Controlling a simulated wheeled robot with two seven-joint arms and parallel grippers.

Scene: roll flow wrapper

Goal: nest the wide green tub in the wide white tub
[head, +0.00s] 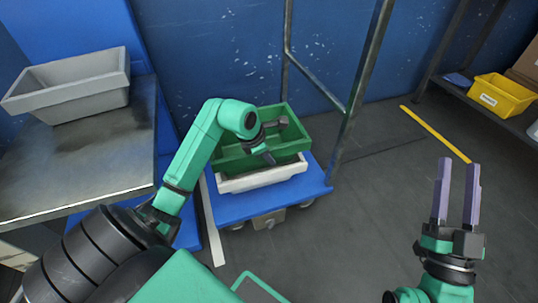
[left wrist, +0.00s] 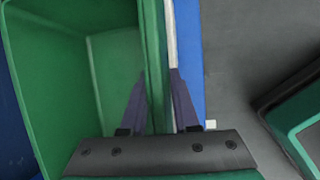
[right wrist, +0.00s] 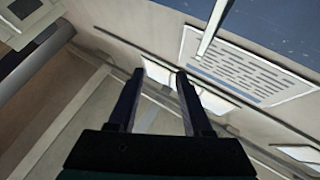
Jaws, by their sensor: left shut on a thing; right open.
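The wide green tub (head: 232,161) is over the wide white tub (head: 262,178), whose front wall and rim show below it. I cannot tell whether the green tub rests in the white tub or is held just above it. My left gripper (head: 276,141) is shut on a side wall of the green tub. In the left wrist view, the fingers (left wrist: 157,95) straddle the green wall (left wrist: 152,50), with a white rim (left wrist: 171,40) just beside it. My right gripper (head: 457,190) is open and empty, raised at the right, far from the tubs.
The white tub stands on a blue wheeled cart (head: 235,207). A grey tub (head: 75,98) sits on a metal table (head: 85,170) at the left. A metal frame post (head: 355,90) rises behind the cart. A yellow bin (head: 500,97) is on a shelf at the right. Floor right of the cart is clear.

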